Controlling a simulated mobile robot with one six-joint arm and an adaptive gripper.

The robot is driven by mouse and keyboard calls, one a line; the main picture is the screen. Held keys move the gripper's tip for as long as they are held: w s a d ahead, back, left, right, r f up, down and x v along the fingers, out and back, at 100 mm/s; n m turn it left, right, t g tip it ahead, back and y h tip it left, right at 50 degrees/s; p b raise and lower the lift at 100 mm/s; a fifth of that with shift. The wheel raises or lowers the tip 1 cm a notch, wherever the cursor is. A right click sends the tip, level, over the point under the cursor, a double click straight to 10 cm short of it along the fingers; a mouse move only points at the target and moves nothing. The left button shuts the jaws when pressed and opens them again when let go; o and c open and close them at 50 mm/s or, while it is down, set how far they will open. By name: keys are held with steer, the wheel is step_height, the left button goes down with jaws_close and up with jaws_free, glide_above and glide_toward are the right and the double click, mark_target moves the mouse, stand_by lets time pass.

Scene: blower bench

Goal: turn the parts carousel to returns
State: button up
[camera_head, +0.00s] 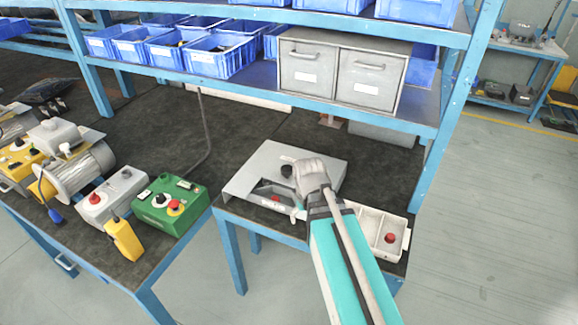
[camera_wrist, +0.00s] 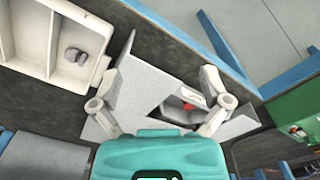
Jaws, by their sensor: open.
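The parts carousel appears to be the flat grey housing (camera_head: 257,172) on the right end of the bench, with a black knob (camera_head: 287,171) on top. A dark window in its front shows a small red part (camera_head: 275,199) inside. The housing also shows in the wrist view (camera_wrist: 145,82), with the red part (camera_wrist: 187,105) in the opening. My gripper (camera_wrist: 160,76) is open and empty, its fingers spread above the housing. In the head view my wrist and arm cover the housing's right side. The knob is not clear in the wrist view, and I cannot read a position label.
A white divided tray (camera_head: 370,217) with a red part stands right of the housing; it also shows in the wrist view (camera_wrist: 55,40). A green control box (camera_head: 168,203) stands to the left. A blue shelf with grey drawers (camera_head: 342,71) overhangs the back.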

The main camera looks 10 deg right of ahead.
mark_target(287, 168)
steer(key=w+r+n+p, duration=0.1)
steer(key=w+r+p, duration=0.2)
steer(key=w, duration=0.5)
steer(key=w+r+n+p, duration=0.1)
steer(key=w+r+p, duration=0.3)
steer(key=w, duration=0.5)
steer(key=w+a+r+n+p, duration=0.1)
steer(key=w+r+p, duration=0.2)
steer(key=w, duration=0.6)
steer(key=shift+w+r, duration=0.2)
steer(key=shift+r, duration=0.35)
steer(key=shift+f, duration=0.2)
step_height(287, 168, down, 13)
steer(key=b, duration=1.3)
steer(key=shift+f, duration=0.2)
